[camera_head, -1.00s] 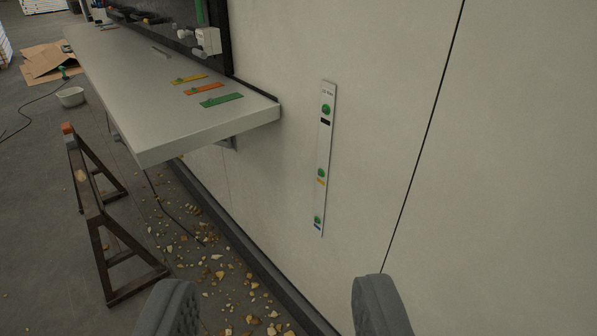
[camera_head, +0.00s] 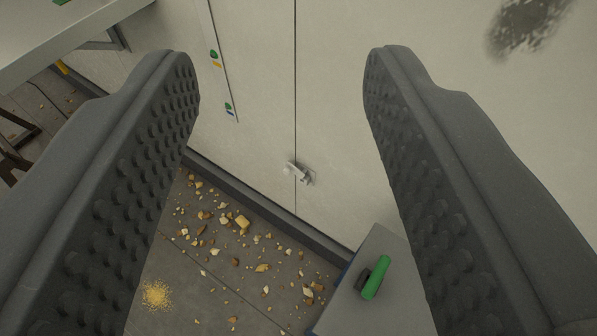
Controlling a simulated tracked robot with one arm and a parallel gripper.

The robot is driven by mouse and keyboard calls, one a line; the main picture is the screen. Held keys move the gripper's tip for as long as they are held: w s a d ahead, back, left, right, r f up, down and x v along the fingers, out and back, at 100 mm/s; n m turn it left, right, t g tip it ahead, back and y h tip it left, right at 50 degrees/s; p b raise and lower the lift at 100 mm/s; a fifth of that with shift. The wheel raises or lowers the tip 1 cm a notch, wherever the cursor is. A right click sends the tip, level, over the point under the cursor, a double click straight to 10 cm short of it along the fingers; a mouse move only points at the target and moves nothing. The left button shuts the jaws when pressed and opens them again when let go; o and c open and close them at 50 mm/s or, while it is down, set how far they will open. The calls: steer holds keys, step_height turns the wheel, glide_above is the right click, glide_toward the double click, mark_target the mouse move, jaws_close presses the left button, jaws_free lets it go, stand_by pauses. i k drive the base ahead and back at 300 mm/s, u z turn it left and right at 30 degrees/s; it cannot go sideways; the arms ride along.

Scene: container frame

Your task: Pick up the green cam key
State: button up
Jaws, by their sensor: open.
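A green-handled piece with a dark end, which looks like the green cam key (camera_head: 377,278), lies on a grey flat-topped surface (camera_head: 385,242) at the lower right. My gripper (camera_head: 282,75) is open and empty, with its two ribbed grey fingers wide apart on either side of the view. The green piece shows between the fingers, beside the lower part of the right one, and nothing touches it. The right finger hides part of the grey surface.
A workbench (camera_head: 50,40) juts out at upper left. Rubble (camera_head: 243,222) litters the floor by the wall.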

mark_target(371, 286)
steer(key=u, duration=0.3)
steer(key=k, duration=1.3)
steer(key=z, duration=0.55)
steer(key=i, duration=1)
steer(key=u, duration=0.05)
